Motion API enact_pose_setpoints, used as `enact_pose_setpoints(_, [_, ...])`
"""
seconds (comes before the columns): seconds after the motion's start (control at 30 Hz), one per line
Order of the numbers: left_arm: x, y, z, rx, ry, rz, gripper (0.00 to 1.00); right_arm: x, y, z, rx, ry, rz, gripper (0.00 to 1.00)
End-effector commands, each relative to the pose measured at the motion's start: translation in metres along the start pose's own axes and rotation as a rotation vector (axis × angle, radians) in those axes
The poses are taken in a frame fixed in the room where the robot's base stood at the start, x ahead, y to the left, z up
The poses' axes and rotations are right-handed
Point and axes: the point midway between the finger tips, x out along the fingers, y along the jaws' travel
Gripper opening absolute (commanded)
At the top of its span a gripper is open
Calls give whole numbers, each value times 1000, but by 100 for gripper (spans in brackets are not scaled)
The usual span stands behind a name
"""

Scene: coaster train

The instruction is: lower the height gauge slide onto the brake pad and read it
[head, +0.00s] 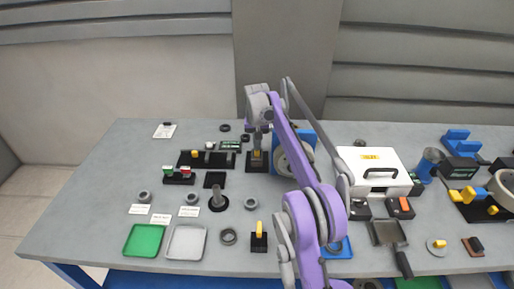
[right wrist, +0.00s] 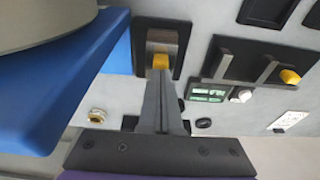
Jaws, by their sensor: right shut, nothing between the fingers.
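My right gripper (head: 257,133) points down over a dark stand with a black base (head: 257,167), which looks like the height gauge. In the right wrist view the gripper (right wrist: 161,76) is shut and empty. Its fingertips are close to a yellow part (right wrist: 160,62) on the stand, in front of a grey-brown block (right wrist: 162,40). I cannot tell whether they touch it. The black base (right wrist: 143,24) shows around the block. A readout with a green screen (right wrist: 208,93) is beside it. I cannot identify the brake pad with certainty. My left gripper is not in view.
A blue-framed unit with a grey round part (head: 307,137) stands close right of the stand; its blue side (right wrist: 95,75) is near my fingers. A black rack (head: 206,161) is to the left. A white case (head: 372,160) is farther right. Green (head: 144,240) and grey trays are front left.

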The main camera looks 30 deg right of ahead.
Motion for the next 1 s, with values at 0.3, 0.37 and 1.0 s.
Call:
enact_pose_setpoints(0.3, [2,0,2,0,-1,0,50,5,0,1,0,0,0,0])
enact_pose_setpoints(0.37, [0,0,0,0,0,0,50,3,0,0,0,0,0,0])
enact_pose_setpoints(1.0, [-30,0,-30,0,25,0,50,-47,0,-10,0,2,-1,0])
